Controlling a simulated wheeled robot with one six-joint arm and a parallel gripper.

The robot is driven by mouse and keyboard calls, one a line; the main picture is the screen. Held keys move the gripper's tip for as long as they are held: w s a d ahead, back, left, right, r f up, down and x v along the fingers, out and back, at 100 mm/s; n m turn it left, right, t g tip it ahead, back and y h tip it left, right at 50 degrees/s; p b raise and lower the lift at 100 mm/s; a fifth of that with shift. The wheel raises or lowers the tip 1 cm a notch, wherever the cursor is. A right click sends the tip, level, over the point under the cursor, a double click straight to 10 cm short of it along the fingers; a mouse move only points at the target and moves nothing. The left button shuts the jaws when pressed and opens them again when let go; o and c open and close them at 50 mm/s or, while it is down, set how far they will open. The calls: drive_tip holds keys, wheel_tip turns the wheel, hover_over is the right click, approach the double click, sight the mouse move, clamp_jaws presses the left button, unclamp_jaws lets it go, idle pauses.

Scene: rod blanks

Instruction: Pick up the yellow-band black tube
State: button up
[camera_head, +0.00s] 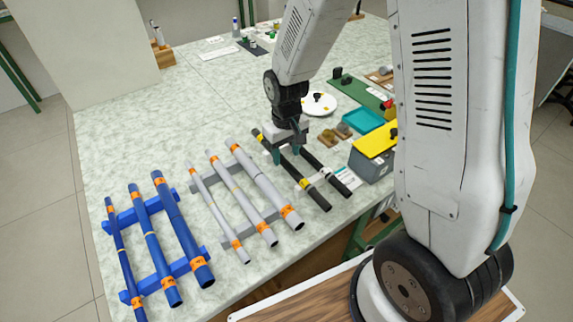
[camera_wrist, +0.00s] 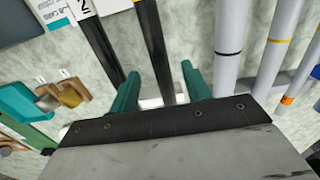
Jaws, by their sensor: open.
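The yellow-band black tube (camera_head: 291,169) lies slanted on the table, the left one of two black tubes in the head view, with yellow marks near its far end and its near part. My gripper (camera_head: 286,154) is open over its far half, pointing down.
Grey tubes (camera_head: 262,185) lie on a grey rack to the left, and blue tubes (camera_head: 178,225) on a blue rack farther left. A grey box with a yellow top (camera_head: 375,140), a teal tray (camera_head: 362,121) and a white plate (camera_head: 318,103) stand to the right and behind.

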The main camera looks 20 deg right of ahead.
sight(286, 162)
wheel_tip(286, 162, down, 3)
drive_tip(key=shift+f, duration=0.2)
drive_tip(key=shift+c, duration=0.3)
drive_tip(key=c, duration=0.8)
drive_tip(key=shift+r, duration=0.2)
